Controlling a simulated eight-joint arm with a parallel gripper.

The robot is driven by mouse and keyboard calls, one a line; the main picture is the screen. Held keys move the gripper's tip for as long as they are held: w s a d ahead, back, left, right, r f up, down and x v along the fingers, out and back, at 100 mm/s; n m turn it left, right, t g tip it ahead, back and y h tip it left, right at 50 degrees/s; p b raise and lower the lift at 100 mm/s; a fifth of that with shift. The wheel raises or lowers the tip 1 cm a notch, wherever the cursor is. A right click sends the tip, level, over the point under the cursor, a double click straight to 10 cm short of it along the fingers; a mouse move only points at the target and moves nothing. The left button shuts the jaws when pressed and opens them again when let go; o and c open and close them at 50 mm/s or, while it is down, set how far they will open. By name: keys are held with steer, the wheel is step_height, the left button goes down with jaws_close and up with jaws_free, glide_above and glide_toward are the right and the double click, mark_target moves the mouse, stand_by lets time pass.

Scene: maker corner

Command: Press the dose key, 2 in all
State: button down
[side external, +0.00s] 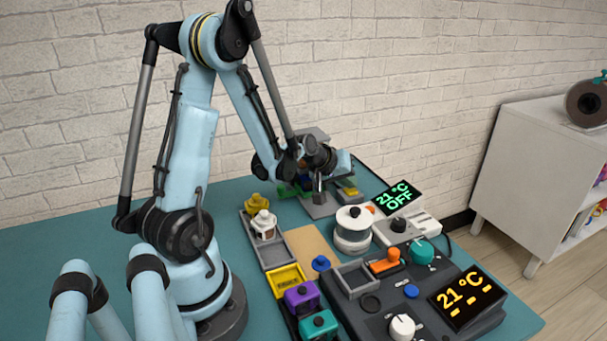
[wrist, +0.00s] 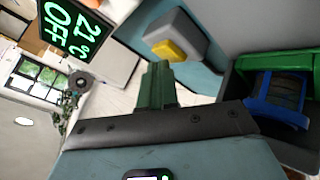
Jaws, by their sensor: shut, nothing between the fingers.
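No key with a readable dose label shows. A yellow key (wrist: 170,51) sits on a small grey box (wrist: 180,28) in the wrist view, just beyond my fingertips. In the side view the yellow key (side external: 350,190) is beside my gripper (side external: 319,198), to its right. My gripper points down in the side view and is shut and empty.
A green holder with a blue-rimmed spool (wrist: 278,98) is close at the right of the wrist view. A white round pot (side external: 353,228), a green-lit display (side external: 398,198) reading 21 °C OFF and a dark control panel (side external: 375,325) stand nearer the camera.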

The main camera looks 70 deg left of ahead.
mark_target(348, 191)
steer(key=shift+f, duration=0.25)
steer(key=shift+r, duration=0.15)
stand_by(0.5)
steer(key=shift+r, duration=0.75)
steer(key=shift+r, duration=0.1)
steer(key=shift+r, duration=2.4)
steer(key=s+d+r+m, duration=0.1)
steer(key=d+m, duration=0.1)
steer(key=d, duration=0.2)
steer(key=s+d+r+m+h, duration=0.1)
steer(key=d+m, duration=0.1)
steer(key=d, duration=0.2)
steer(key=s+d+r+m+g, duration=0.1)
steer(key=s+d+m, duration=0.1)
steer(key=d, duration=0.2)
steer(key=shift+d+r+h, duration=0.25)
steer(key=shift+r+h, duration=0.05)
steer(key=shift+r, duration=0.05)
steer(key=s+d+m+g, duration=0.1)
steer(key=s+d+m, duration=0.4)
steer(key=s+d, duration=0.2)
steer(key=shift+d+r, duration=0.15)
